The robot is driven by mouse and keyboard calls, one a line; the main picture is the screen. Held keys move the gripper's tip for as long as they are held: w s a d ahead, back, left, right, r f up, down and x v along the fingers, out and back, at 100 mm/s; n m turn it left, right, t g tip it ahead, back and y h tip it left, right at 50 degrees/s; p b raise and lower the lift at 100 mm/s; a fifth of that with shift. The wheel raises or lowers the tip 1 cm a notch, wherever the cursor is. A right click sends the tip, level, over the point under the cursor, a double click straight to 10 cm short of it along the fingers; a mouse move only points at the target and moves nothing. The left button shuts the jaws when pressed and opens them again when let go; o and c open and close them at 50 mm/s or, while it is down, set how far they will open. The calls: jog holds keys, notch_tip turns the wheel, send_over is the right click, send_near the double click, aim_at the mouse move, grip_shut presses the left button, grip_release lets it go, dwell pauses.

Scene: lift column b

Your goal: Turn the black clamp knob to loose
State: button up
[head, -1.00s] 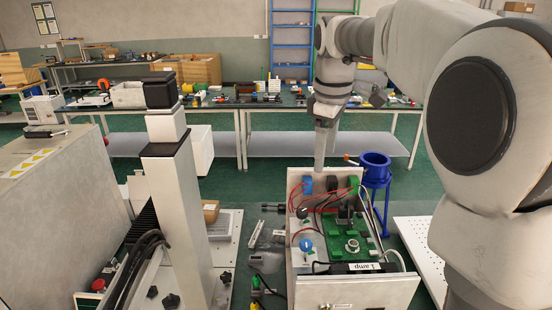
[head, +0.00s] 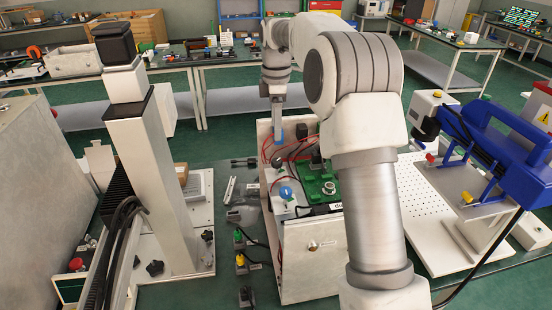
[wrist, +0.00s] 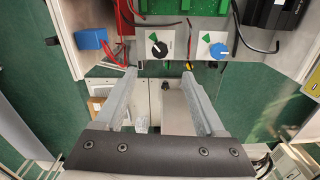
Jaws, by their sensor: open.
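My gripper (wrist: 160,73) is open and empty, pointing down. In the wrist view, a black knob (wrist: 157,47) on a white plate with a green mark lies just beyond the gap between the fingertips, apart from them. Black star-shaped knobs (head: 155,268) also sit on the base of the white lift column (head: 158,180), away from my gripper.
The grey box (head: 310,262) has upright walls, a green board (head: 318,186) and loose red and black wires. A blue block (wrist: 90,38) is left of the black knob. A blue machine (head: 497,150) and a white perforated plate (head: 440,215) stand right.

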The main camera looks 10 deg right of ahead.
aim_at(276, 161)
notch_tip(276, 161, down, 11)
jog(key=shift+f, duration=0.1)
dwell(0.3)
grip_shut()
